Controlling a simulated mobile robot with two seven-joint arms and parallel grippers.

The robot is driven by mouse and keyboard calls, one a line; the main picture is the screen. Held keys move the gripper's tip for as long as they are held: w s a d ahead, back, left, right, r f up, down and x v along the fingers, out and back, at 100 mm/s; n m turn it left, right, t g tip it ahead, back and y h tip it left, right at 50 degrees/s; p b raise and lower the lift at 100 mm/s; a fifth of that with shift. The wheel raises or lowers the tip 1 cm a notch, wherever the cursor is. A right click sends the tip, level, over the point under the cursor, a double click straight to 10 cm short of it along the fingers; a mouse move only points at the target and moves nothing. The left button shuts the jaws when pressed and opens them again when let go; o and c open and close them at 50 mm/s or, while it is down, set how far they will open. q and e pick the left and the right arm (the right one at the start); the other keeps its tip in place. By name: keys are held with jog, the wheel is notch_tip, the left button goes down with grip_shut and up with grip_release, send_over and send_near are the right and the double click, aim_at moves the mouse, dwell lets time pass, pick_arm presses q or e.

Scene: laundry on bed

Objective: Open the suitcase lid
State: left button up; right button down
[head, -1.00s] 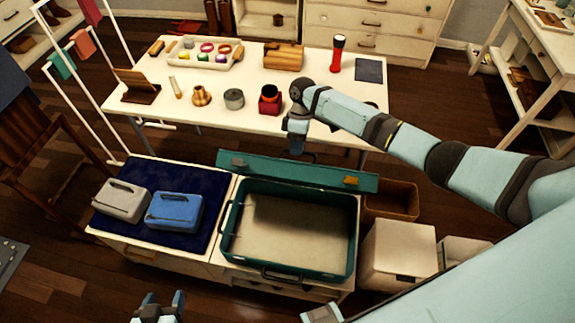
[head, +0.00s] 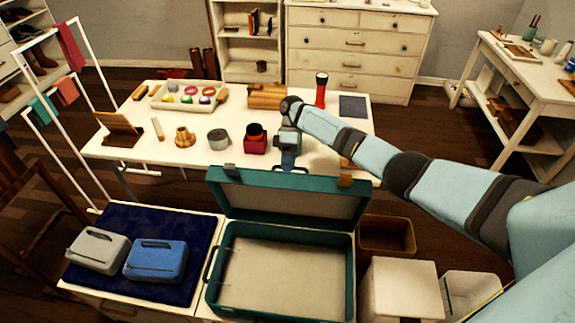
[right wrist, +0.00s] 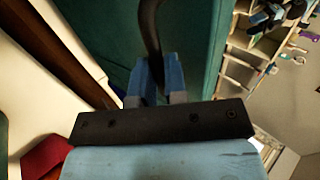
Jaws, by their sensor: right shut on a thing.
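The teal suitcase stands open on a white cabinet. Its lid (head: 290,203) is raised at the back of the base (head: 350,270), with its pale lining facing me. The base looks empty, with a beige floor. My right gripper (head: 290,166) is at the middle of the lid's upper edge. In the right wrist view its blue fingers (right wrist: 157,82) are shut on a dark curved handle (right wrist: 150,28), with the teal lid surface beside it. The head view mostly hides this handle. My left gripper is not in view.
A white table (head: 200,155) with several small items stands behind the lid. A blue case (head: 156,260) and a grey case (head: 98,250) lie on a navy mat to the left. A brown bin (head: 386,237) and white boxes (head: 402,288) are to the right.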

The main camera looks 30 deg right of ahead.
jog(key=shift+s+d+f, duration=0.15)
jog(key=shift+s+f, duration=0.15)
jog(key=shift+f, duration=0.25)
jog(key=c, duration=1.3)
grip_release()
jog(key=shift+w, duration=0.1)
jog(key=shift+o, duration=0.7)
jog(key=shift+w+d+f, duration=0.1)
jog(key=shift+w+d, duration=0.05)
jog(key=shift+w, duration=0.05)
jog(key=v, duration=1.4)
